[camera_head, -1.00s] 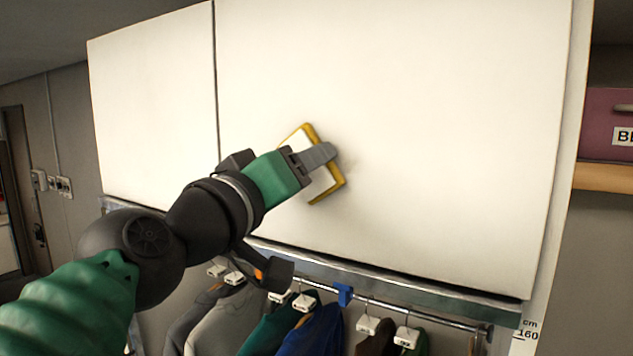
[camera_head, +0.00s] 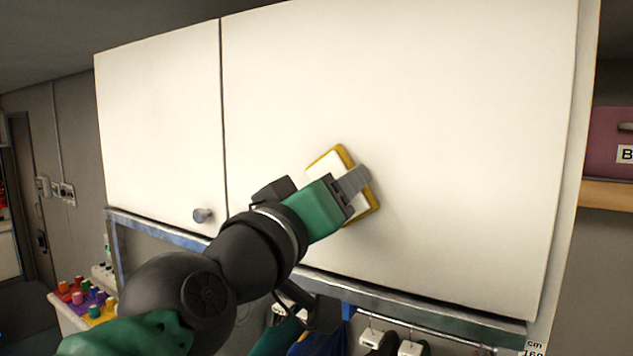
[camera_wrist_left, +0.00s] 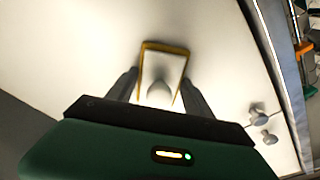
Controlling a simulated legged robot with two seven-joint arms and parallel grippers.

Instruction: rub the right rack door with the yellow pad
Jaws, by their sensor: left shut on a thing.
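The right rack door (camera_head: 450,130) is a wide white panel filling most of the head view. My left gripper (camera_head: 360,182) is shut on the yellow pad (camera_head: 373,205), which has a white back and a yellow edge. The pad lies against or very close to the lower middle of the right door; exact contact is hard to tell. In the left wrist view the pad (camera_wrist_left: 163,68) sits between the two fingers, with the white door behind it. My right gripper is not in view.
The left door (camera_head: 155,130) has a round knob (camera_head: 203,215). Below the doors are a metal rail (camera_head: 420,310) and hanging clothes. Coloured pegs (camera_head: 85,297) stand on a surface at lower left. A maroon box (camera_head: 608,140) sits on a shelf at right.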

